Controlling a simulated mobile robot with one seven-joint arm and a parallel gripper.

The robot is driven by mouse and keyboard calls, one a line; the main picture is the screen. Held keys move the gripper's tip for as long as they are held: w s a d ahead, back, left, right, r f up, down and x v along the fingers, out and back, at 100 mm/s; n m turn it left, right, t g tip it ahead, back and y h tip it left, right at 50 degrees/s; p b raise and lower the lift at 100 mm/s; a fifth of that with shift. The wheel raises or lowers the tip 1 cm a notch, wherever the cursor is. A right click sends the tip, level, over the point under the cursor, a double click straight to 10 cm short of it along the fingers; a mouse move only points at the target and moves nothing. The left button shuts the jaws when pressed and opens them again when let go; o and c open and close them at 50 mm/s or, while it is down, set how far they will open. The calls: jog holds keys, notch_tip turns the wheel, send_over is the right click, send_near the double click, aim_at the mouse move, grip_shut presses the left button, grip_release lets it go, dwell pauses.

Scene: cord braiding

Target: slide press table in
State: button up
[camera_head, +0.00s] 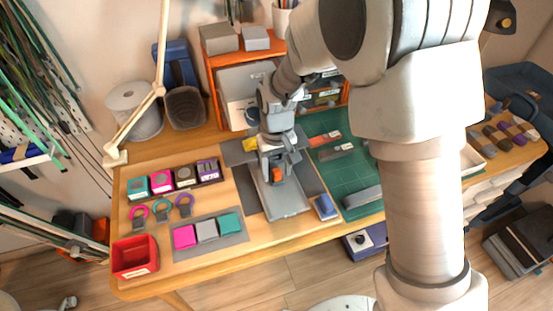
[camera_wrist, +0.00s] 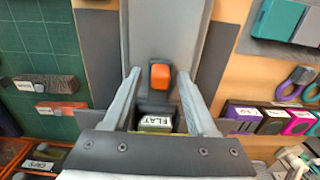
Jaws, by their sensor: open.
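The press table is a long grey tray (camera_head: 287,207) on a dark grey mat, reaching toward the table's front edge. It also shows in the wrist view (camera_wrist: 165,28), running up from between my fingers. An orange knob (camera_wrist: 160,76) stands on it; in the head view the knob (camera_head: 277,175) is partly covered by my gripper. My gripper (camera_wrist: 158,75) is open, with one fingertip on each side of the knob and a gap visible. In the head view my gripper (camera_head: 275,172) is low over the tray. A block labelled FLAT (camera_wrist: 156,122) lies below the knob in the wrist view.
A small blue block (camera_head: 325,207) lies just right of the tray. A green cutting mat (camera_head: 345,170) is at right. A pad with pink, grey and teal blocks (camera_head: 207,245) and a red bin (camera_head: 135,257) are at left. An orange shelf (camera_head: 213,90) stands behind.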

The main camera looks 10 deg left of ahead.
notch_tip(320, 180, up, 17)
jog(key=p, duration=0.3)
jog(key=shift+r, duration=0.2)
jog(key=s+d+r+m+t+p, duration=0.1)
jog(key=s+d+r+m+p, duration=0.1)
jog(key=d+r, duration=0.45)
jog(key=s+d+r+m+t+p, duration=0.1)
jog(key=s+d+r+p, duration=0.2)
jog(key=d+r, duration=0.4)
jog(key=s+d+r+m+t+p, duration=0.3)
jog(key=s+d+r, duration=0.1)
jog(key=s+d, duration=0.6)
jog(key=shift+s+d+t, duration=0.15)
jog(key=shift+d+t, duration=0.15)
jog(key=shift+d, duration=0.3)
